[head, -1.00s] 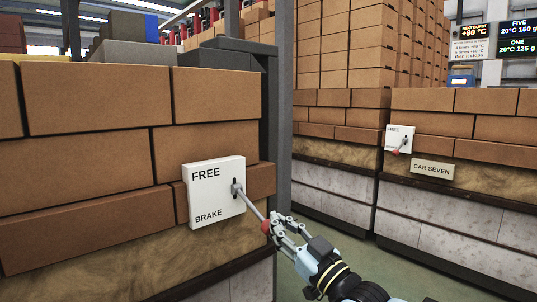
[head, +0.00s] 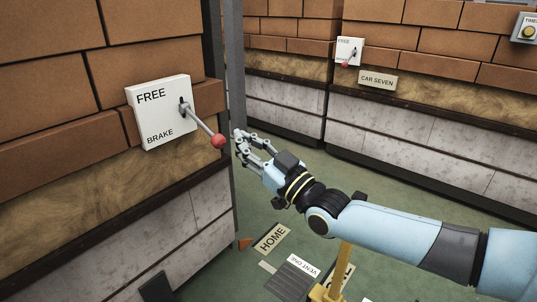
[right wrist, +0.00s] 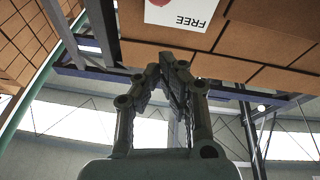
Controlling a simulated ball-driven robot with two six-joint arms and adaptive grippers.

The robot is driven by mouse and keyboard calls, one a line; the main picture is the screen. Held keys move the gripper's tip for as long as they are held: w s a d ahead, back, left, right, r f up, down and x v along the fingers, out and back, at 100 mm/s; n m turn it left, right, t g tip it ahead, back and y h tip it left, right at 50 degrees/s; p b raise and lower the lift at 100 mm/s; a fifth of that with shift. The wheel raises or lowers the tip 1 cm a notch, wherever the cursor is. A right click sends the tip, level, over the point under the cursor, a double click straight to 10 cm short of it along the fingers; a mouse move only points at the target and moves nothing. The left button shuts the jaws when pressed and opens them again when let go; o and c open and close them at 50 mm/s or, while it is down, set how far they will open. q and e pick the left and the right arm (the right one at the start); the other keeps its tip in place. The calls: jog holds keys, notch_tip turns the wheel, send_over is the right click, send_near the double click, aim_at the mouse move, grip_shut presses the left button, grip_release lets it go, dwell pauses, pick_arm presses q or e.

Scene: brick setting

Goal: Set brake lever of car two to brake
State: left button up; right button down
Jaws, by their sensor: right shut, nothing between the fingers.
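The near car's white lever plate (head: 152,118), marked FREE at top and BRAKE at bottom, is on its brick load. Its grey lever (head: 202,127) sticks out from the slot and slants down to the right, ending in a red knob (head: 218,142). My right gripper (head: 239,140) is shut and empty, just right of the knob with a small gap. In the right wrist view, the fingers (right wrist: 168,75) are below the upside-down plate (right wrist: 184,14), with part of the red knob (right wrist: 156,3) at the top edge. No number shows on the near car. My left gripper is out of view.
Another brick car behind carries a CAR SEVEN sign (head: 377,80) and its own lever plate (head: 350,50). A grey post (head: 235,70) stands behind the near car's corner. Green floor with a HOME sign (head: 272,239) and a yellow post (head: 340,265) lies below.

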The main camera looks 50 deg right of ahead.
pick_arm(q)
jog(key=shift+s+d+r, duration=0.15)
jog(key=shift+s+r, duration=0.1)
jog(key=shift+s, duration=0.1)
pick_arm(e)
jog(key=v, duration=0.5)
jog(key=shift+s+f, duration=0.3)
